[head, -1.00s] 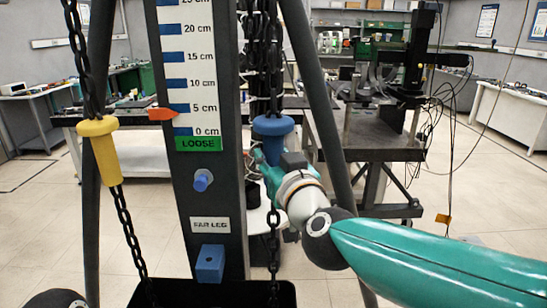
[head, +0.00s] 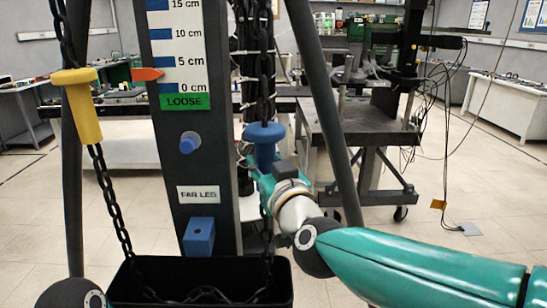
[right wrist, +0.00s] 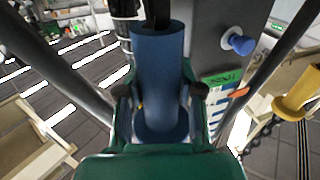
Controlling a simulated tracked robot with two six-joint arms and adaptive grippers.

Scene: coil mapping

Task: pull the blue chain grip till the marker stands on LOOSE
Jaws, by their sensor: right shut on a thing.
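The blue chain grip (head: 264,138) hangs on the dark chain right of the scale post. My right gripper (head: 262,165) is shut around its lower part. In the right wrist view the blue grip (right wrist: 158,80) stands between the two fingers (right wrist: 160,100). The orange marker (head: 147,74) points at the scale (head: 178,45) about midway between 0 and 5 cm, above the green LOOSE label (head: 185,102). The label (right wrist: 222,78) and the marker (right wrist: 240,92) also show in the right wrist view. My left gripper is out of view.
A yellow chain grip (head: 82,105) hangs left of the post. Chain lies in a black bin (head: 200,270) below. A dark stand leg (head: 325,110) slants close behind my right gripper. Blue knobs stick out of the post (head: 220,170). Open floor lies to the right.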

